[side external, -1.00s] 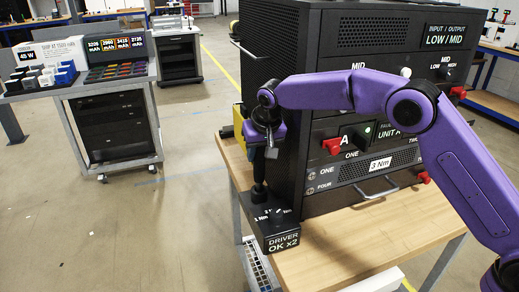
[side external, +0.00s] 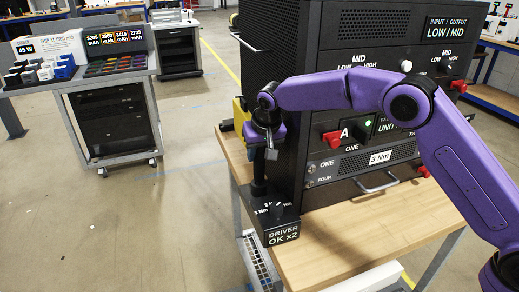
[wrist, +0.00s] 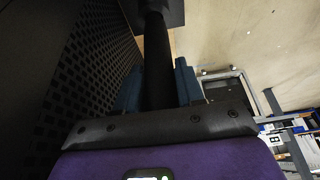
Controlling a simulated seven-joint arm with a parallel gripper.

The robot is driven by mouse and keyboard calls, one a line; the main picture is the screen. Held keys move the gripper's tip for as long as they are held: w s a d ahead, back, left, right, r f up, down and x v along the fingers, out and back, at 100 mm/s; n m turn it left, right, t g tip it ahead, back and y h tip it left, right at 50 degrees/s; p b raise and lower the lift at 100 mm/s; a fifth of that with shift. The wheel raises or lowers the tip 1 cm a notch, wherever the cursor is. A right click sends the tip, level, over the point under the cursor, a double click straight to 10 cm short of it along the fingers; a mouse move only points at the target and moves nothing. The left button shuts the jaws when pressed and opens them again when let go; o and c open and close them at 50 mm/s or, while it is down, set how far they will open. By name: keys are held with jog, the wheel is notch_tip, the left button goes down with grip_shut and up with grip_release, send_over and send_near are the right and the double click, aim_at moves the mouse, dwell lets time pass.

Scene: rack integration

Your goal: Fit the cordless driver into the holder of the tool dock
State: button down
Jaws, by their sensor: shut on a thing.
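The tool dock (side external: 282,236) is a black box labelled "DRIVER OK x2" at the front left corner of the wooden bench. Torque labels and dark fittings show on its top. My gripper (side external: 264,138) is above the dock's rear part, beside the big black rack. It is shut on a dark, upright tool, the cordless driver (side external: 258,172). In the wrist view the driver's black shaft (wrist: 157,65) runs between the two bluish fingers of my gripper (wrist: 158,88) towards a dark block. Whether the driver's lower end touches or enters the holder I cannot tell.
The tall black rack (side external: 270,60) stands close to the right of my gripper, with red knobs and handles on its front. A yellow item (side external: 240,115) sits behind my gripper. Bare bench top (side external: 350,235) lies right of the dock. A grey cart (side external: 108,110) stands apart at left.

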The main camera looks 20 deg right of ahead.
jog(key=shift+f, duration=0.4)
jog(key=c, duration=0.6)
grip_release()
jog(key=shift+f, duration=0.1)
jog(key=v, duration=1.7)
jog(key=shift+s+r, duration=0.1)
jog(key=shift+r, duration=0.15)
jog(key=s+d+f+n+g, duration=0.1)
jog(key=s+d+f+n, duration=0.3)
jog(key=s+d, duration=0.4)
jog(key=s+d+f+n+g, duration=0.1)
jog(key=s+d+f+n, duration=0.3)
jog(key=s, duration=1.4)
jog(key=s+d+f+n+g, duration=0.2)
jog(key=s+d+f+n, duration=0.2)
jog(key=s+d, duration=0.9)
jog(key=shift+s+d+n, duration=0.1)
jog(key=shift+s+n, duration=0.3)
